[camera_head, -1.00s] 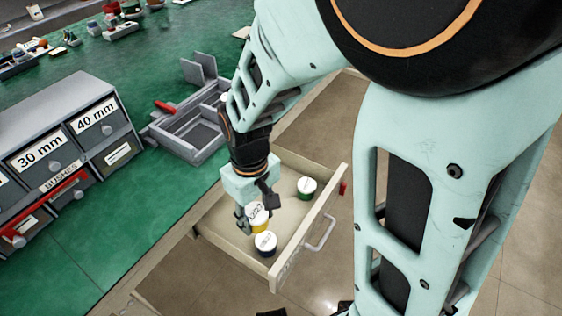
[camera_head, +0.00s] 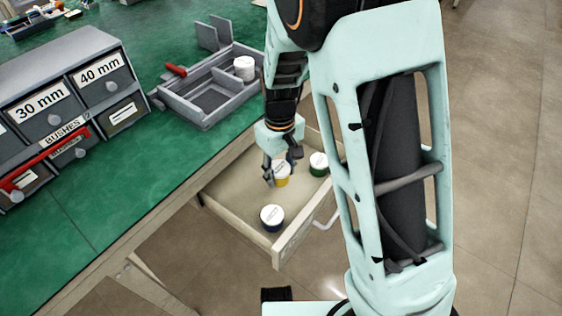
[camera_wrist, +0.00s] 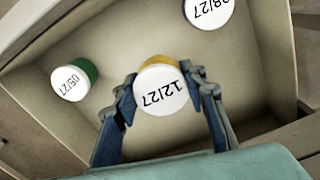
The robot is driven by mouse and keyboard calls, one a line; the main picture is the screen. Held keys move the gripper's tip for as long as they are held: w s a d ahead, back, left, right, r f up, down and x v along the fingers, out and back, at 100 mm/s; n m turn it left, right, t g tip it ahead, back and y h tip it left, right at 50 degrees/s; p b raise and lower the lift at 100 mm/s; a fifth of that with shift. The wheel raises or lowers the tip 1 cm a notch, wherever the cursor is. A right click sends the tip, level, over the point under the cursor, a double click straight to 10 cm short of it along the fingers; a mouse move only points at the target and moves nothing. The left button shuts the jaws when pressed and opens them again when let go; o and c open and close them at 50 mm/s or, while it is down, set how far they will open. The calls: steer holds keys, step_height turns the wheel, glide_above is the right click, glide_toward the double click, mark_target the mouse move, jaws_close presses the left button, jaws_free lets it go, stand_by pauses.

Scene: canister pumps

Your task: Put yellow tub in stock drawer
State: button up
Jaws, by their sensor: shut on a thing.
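The yellow tub (camera_head: 282,178) has a white lid and is in my gripper (camera_head: 281,176), inside or just over the open stock drawer (camera_head: 232,203). In the wrist view my gripper (camera_wrist: 160,100) has a finger on each side of the yellow tub (camera_wrist: 160,92), whose lid reads 12/27. A green tub (camera_head: 318,164) stands in the drawer to the right and a dark tub (camera_head: 272,217) stands nearer the front. The green tub's lid reads 05/27 in the wrist view (camera_wrist: 74,80). I cannot tell whether the yellow tub touches the drawer floor.
A grey divided tray (camera_head: 205,105) with a white-lidded tub (camera_head: 244,68) sits on the green bench (camera_head: 140,150). A grey drawer cabinet (camera_head: 60,95) stands at the left. Free drawer floor lies left of the yellow tub.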

mark_target(281, 171)
steer(key=shift+w+d+f+b, duration=0.2)
steer(key=shift+w+f+b, duration=0.15)
steer(key=shift+w+f, duration=0.8)
steer(key=shift+f+b, duration=0.6)
steer(key=shift+f, duration=1.05)
steer(key=shift+f, duration=0.2)
steer(key=o, duration=1.2)
steer(key=shift+r, duration=0.1)
step_height(281, 171, up, 12)
steer(key=p, duration=0.3)
steer(key=shift+r+p, duration=0.1)
steer(key=shift+p, duration=0.3)
